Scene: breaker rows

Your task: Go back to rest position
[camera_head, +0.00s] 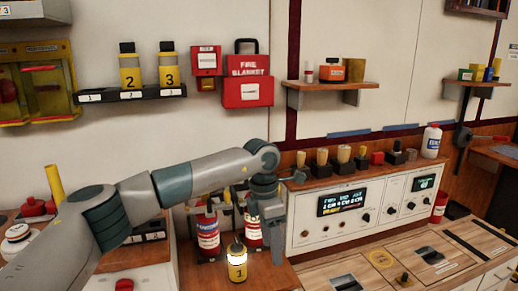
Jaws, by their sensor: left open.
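My left arm comes in from the left and its gripper (273,238) points down over the wooden counter. It is open, with nothing seen between its fingers. A yellow bottle with a black cap, marked 1 (237,268), stands upright on the counter just left of the gripper. Whether they touch is hard to tell. Yellow bottles marked 2 (130,72) and 3 (167,70) stand on a black wall rack (104,96), above their number labels. The rack place labelled 1 is empty. My right gripper is out of view.
Red bottles (207,236) stand close behind bottle 1, partly hidden by my arm. A control panel (345,208) with knobs and displays is to the right. A red fire blanket box (247,88) hangs on the wall. Open space lies before the wall above my arm.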

